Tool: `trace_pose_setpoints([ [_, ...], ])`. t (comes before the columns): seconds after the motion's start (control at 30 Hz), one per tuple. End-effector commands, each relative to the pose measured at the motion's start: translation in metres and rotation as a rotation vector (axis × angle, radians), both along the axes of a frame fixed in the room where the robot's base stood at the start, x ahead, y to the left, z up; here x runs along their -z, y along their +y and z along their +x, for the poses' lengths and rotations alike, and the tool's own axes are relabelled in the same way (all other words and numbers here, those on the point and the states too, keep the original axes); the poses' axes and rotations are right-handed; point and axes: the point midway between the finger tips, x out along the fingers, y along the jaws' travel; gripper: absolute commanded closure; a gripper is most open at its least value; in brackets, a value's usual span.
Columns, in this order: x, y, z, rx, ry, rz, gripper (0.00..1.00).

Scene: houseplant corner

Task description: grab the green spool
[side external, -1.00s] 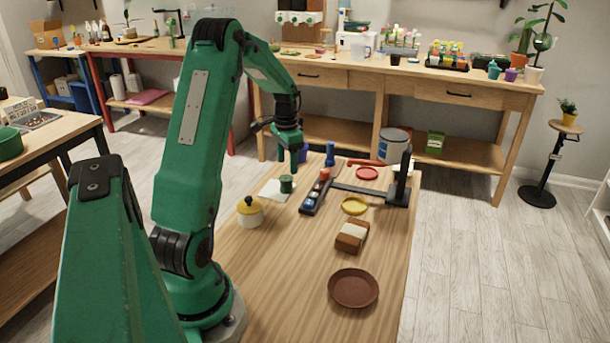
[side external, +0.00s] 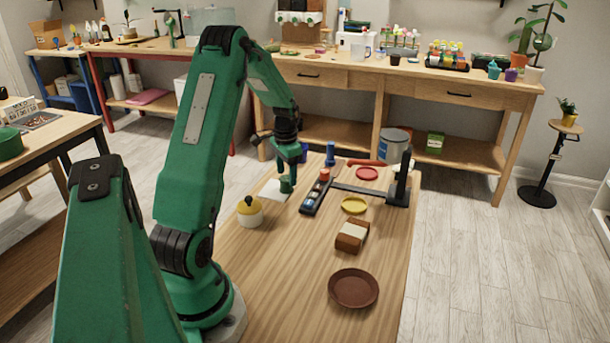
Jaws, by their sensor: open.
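The green spool (side external: 285,187) stands upright at the far left of the wooden table, at the edge of a white sheet (side external: 270,193). My gripper (side external: 289,176) points down right at the spool, with its fingers low around or beside it. The fingers are open. They are the same green as the spool and overlap it, so I cannot tell whether they touch it. The spool's top is mostly hidden behind the fingers.
A dark tray (side external: 314,199) lies just to the right. A brown block (side external: 352,236) and brown saucer (side external: 353,288) sit nearer.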

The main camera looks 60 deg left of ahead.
Motion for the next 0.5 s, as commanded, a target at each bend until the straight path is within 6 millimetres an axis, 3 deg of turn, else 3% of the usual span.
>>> trace_pose_setpoints([
  [0.23, 0.030, 0.001, -0.002, 0.000, 0.003, -0.003, 0.39],
  [0.5, 0.038, 0.001, -0.002, 0.000, 0.000, 0.000, 0.39],
])
